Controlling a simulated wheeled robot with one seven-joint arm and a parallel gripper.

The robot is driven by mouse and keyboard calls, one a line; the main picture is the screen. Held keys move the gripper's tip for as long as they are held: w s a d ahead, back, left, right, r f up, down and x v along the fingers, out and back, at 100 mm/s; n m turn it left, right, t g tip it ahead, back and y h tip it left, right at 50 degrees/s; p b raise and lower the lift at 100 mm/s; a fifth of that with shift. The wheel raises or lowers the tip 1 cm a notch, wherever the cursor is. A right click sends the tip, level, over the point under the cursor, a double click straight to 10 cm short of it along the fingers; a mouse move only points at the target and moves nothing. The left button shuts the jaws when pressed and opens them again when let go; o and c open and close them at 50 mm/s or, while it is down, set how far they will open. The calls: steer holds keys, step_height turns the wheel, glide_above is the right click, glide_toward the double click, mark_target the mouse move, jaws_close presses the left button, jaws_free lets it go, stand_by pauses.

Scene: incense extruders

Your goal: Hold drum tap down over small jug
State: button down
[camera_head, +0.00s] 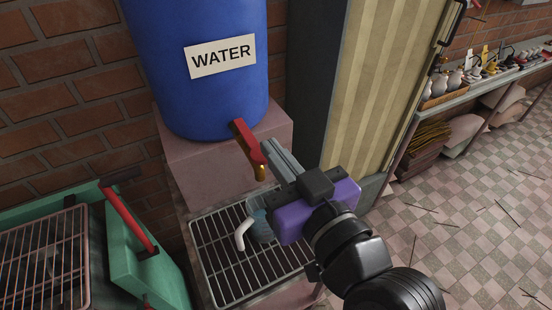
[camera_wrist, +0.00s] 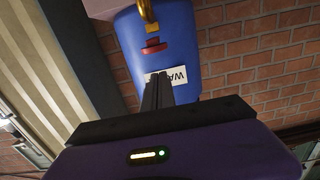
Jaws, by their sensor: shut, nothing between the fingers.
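The blue drum (camera_head: 200,95) with a WATER label stands on a pinkish block. Its tap has a red lever (camera_head: 247,143) and a brass spout (camera_head: 260,172) pointing down. In the wrist view the picture is upside down, with the lever (camera_wrist: 154,48) beyond the fingertips. My gripper (camera_head: 270,147) is shut and empty, its fingertips just right of the lever in the head view. I cannot tell if they touch it. The fingers also show in the wrist view (camera_wrist: 158,90). The small jug (camera_head: 258,225) sits on the rack below the tap, its white handle showing, partly hidden by my gripper.
The wire rack (camera_head: 215,258) lies under the tap. A green machine (camera_head: 150,265) with a red lever stands at the left by the brick wall. A striped curtain (camera_head: 375,80) is right of the drum. A shelf of bottles (camera_head: 465,82) stands far right. The tiled floor there is mostly open.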

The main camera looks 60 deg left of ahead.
steer(key=d+b, duration=0.1)
steer(key=d, duration=0.8)
steer(key=shift+s+b, duration=0.3)
steer(key=shift+b, duration=0.1)
